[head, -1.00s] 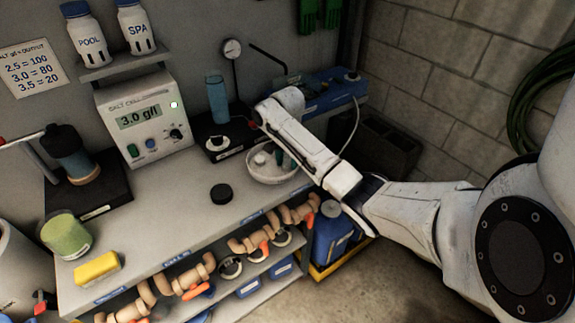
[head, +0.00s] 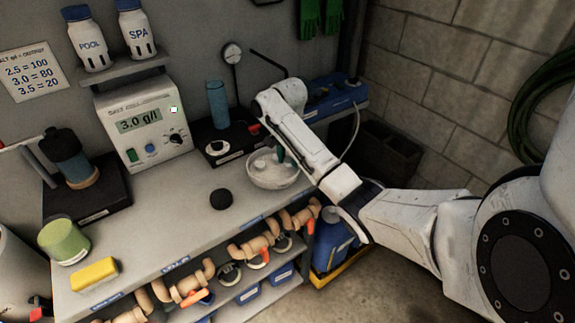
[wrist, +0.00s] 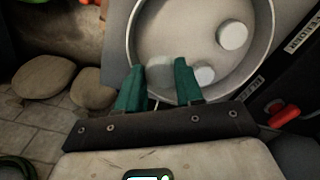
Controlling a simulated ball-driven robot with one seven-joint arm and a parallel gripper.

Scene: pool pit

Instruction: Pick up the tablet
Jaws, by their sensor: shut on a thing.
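A round, pale bowl (head: 254,180) stands on the bench near its right end. In the wrist view the bowl (wrist: 268,62) fills the upper middle. My gripper (wrist: 159,66), with two green fingers, reaches in over the bowl's near rim. It is shut on a pale, round tablet (wrist: 160,73), which shows dimly between the fingers. Two other white tablets show in the bowl: one (wrist: 232,36) to the right, and one (wrist: 204,75) just right of the right finger. In the head view my gripper (head: 288,157) is small and partly hidden by my arm.
Left of the bowl lies a black puck (head: 221,199). Behind it stand a black stand with a blue cylinder (head: 217,104) and a salt meter (head: 146,125). A yellow sponge (head: 94,274) and green-lidded jar (head: 64,241) sit at the bench's left. Pipe fittings fill the shelf below.

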